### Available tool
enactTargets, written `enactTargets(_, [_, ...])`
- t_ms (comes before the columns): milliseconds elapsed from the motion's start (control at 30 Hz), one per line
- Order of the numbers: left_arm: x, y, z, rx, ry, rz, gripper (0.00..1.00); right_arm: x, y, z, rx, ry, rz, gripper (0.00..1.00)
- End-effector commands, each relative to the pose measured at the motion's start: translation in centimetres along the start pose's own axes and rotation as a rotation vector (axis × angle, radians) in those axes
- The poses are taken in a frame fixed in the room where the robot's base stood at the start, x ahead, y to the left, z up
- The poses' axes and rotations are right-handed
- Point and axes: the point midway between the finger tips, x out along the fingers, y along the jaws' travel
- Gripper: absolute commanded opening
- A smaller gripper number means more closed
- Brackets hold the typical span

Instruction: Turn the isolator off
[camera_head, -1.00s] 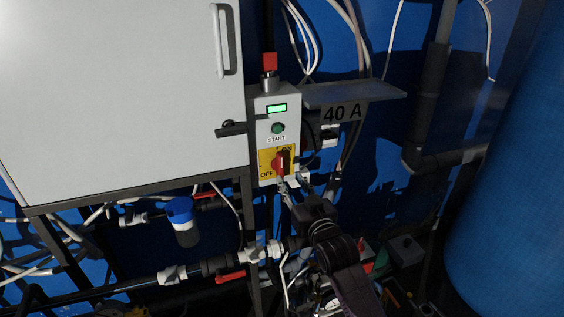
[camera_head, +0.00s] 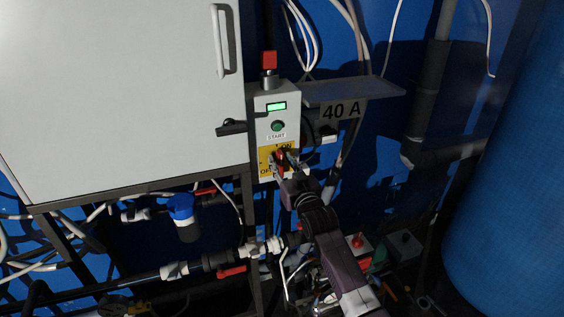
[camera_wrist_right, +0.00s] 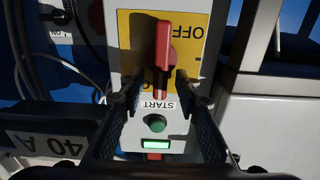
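The isolator is a red rotary handle (camera_head: 281,154) on a yellow plate (camera_head: 264,158) marked ON and OFF, low on a grey control box (camera_head: 290,104). In the wrist view the handle (camera_wrist_right: 163,45) stands lengthwise in the picture on the yellow plate (camera_wrist_right: 196,45), with OFF at upper right. My right gripper (camera_head: 284,163) is at the handle and partly covers it in the head view. In the wrist view its fingers (camera_wrist_right: 160,97) are open, one on each side of the handle's near end, with gaps visible. I cannot tell any contact. My left gripper is not in view.
Above the isolator are a green START button (camera_head: 278,126), a lit green display (camera_head: 276,106) and a red top button (camera_head: 269,61). A shelf (camera_head: 365,91) marked 40 A juts out right. A grey cabinet (camera_head: 110,90) stands left; pipes and a blue tank (camera_head: 515,190) surround.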

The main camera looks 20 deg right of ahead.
Motion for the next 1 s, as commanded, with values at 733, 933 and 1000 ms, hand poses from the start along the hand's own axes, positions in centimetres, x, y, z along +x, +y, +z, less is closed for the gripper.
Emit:
enactTargets(733, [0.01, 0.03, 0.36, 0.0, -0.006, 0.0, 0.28, -0.03, -0.08, 0.02, -0.03, 0.0, 0.0, 0.0])
enactTargets(933, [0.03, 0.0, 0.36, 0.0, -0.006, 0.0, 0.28, -0.02, -0.31, 0.06, -0.129, -0.001, -0.001, 0.0])
enactTargets(1000, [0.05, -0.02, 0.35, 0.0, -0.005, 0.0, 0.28, -0.02, -0.43, 0.09, -0.179, -0.001, -0.001, 0.0])
